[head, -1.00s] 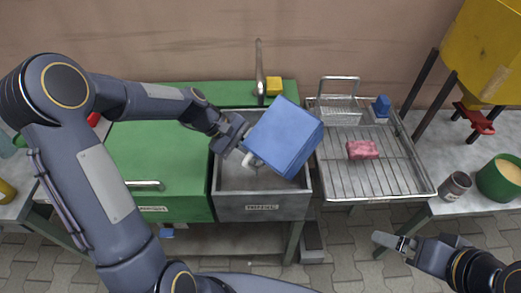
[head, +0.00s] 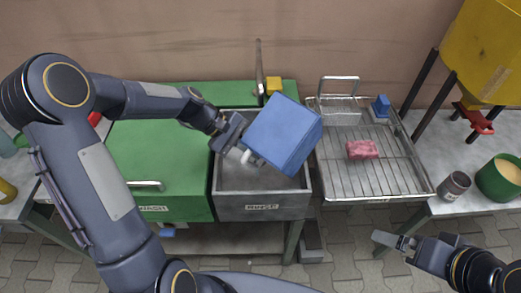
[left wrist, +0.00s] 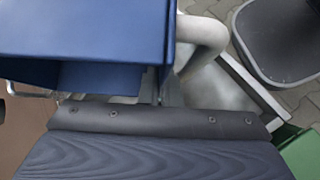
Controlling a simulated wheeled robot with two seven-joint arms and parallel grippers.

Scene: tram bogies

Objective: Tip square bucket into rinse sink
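The blue square bucket (head: 284,132) is held tilted above the rinse sink (head: 262,205), over its right part. My left gripper (head: 240,150) is at the bucket's left side, shut on its pale handle (head: 248,157). In the left wrist view the bucket (left wrist: 90,30) fills the upper left, with the handle (left wrist: 204,38) beside it. The bucket's opening and contents are hidden, and I see no stream. The sink floor is partly covered by the bucket and gripper. My right gripper (head: 392,242) is at the lower right, apart from everything; its finger gap is unclear.
A tap (head: 259,72) and a yellow block (head: 273,85) stand behind the sink. A closed green lid (head: 155,165) lies to the left. A wire rack (head: 350,182) on the right holds a pink sponge (head: 362,149). A grey bin (left wrist: 280,45) shows in the left wrist view.

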